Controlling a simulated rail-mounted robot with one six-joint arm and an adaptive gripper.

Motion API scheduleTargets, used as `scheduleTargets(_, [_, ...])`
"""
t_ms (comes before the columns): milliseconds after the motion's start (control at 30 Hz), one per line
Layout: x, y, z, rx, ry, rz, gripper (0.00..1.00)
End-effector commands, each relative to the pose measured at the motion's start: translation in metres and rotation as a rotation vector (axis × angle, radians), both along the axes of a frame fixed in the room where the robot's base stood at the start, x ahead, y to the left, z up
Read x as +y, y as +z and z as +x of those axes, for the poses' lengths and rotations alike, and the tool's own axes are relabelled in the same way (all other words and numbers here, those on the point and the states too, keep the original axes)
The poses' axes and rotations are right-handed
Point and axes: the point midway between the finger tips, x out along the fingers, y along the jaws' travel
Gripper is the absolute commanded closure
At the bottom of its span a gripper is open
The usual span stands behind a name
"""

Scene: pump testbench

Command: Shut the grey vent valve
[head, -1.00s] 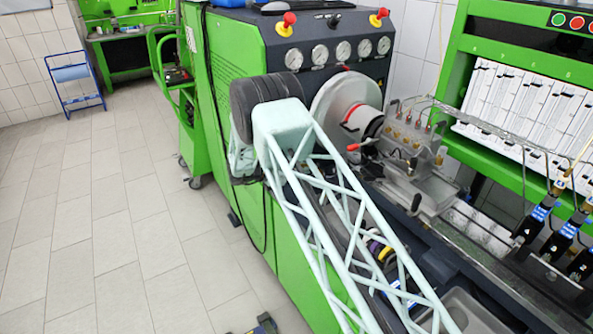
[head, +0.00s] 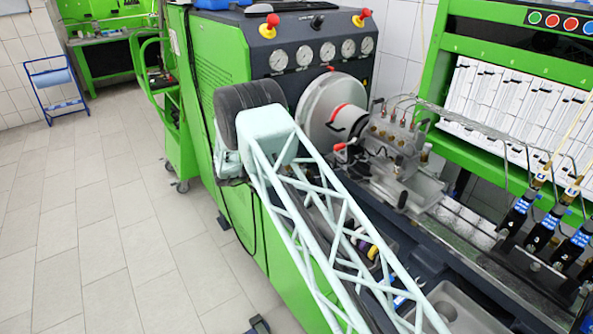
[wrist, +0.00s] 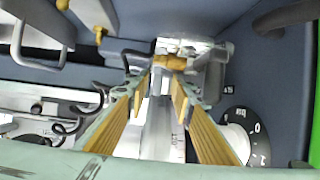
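In the wrist view a brass valve body (wrist: 172,62) sits on a block of grey metal parts straight ahead of my gripper (wrist: 158,88). A pale grey bar (wrist: 160,125) runs lengthwise between the fingers; it may be the vent valve's lever, but I cannot be sure. My gripper is open, its yellow-padded fingers on either side of the bar with gaps visible. I cannot tell whether the tips touch anything. In the head view my arm hides the gripper, and I cannot make out the vent valve there.
In the wrist view a numbered dial (wrist: 245,135) is at right, a grey handle (wrist: 42,42) with brass fittings is at upper left, and a black coiled cable (wrist: 78,120) is at left. The head view shows the green testbench (head: 205,75), pump (head: 395,130) and injectors (head: 545,222).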

Motion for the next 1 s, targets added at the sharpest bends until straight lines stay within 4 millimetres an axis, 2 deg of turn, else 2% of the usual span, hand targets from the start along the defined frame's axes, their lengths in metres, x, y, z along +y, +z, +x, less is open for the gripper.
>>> scheduleTargets(467, [0.010,0.008,-0.007,-0.003,0.001,0.001,0.78])
scheduleTargets(1000, [0.061,0.035,-0.053,-0.002,0.001,0.000,0.78])
